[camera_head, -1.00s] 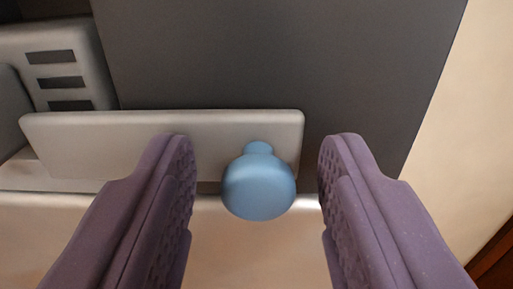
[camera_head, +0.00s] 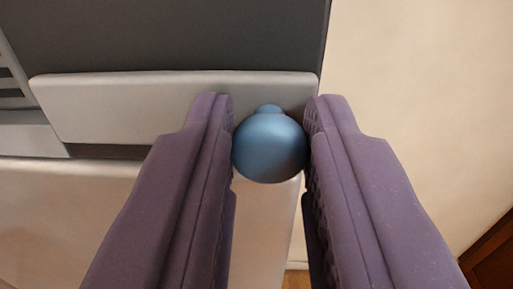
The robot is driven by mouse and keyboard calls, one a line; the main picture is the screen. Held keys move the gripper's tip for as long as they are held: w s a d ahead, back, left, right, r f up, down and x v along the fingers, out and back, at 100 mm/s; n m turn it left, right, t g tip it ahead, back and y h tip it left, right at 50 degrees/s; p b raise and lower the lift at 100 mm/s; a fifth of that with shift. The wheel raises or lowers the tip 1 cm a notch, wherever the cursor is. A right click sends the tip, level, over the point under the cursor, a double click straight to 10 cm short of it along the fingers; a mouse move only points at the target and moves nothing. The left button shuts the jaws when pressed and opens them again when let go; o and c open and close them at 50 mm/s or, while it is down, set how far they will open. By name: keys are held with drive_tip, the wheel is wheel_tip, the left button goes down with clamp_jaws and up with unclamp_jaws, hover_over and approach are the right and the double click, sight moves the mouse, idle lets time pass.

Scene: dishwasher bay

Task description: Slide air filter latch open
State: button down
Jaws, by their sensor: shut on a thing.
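A blue round knob (camera_head: 269,148) stands out from the right end of a pale grey latch bar (camera_head: 130,105). My gripper (camera_head: 269,140) has its two purple padded fingers on either side of the knob, and both pads touch it. It is shut on the knob. The short stem of the knob shows just above the ball, and the right end of the bar is partly behind my right finger.
A dark grey panel (camera_head: 170,35) lies above the bar. A slotted grey block (camera_head: 12,85) is at the left edge. A plain cream wall (camera_head: 420,90) fills the right side, with a brown wooden piece (camera_head: 492,255) at the lower right corner.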

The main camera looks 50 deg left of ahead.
drive_tip(key=shift+r, duration=0.1)
drive_tip(key=c, duration=1.2)
unclamp_jaws()
drive_tip(key=shift+c, duration=0.2)
drive_tip(key=shift+o, duration=1.2)
drive_tip(key=shift+w+d, duration=0.3)
drive_tip(key=shift+d, duration=0.05)
drive_tip(key=shift+s+a, duration=0.25)
drive_tip(key=b+v, duration=0.2)
drive_tip(key=v, duration=0.5)
drive_tip(key=shift+s+d, duration=0.2)
drive_tip(key=shift+d, duration=0.1)
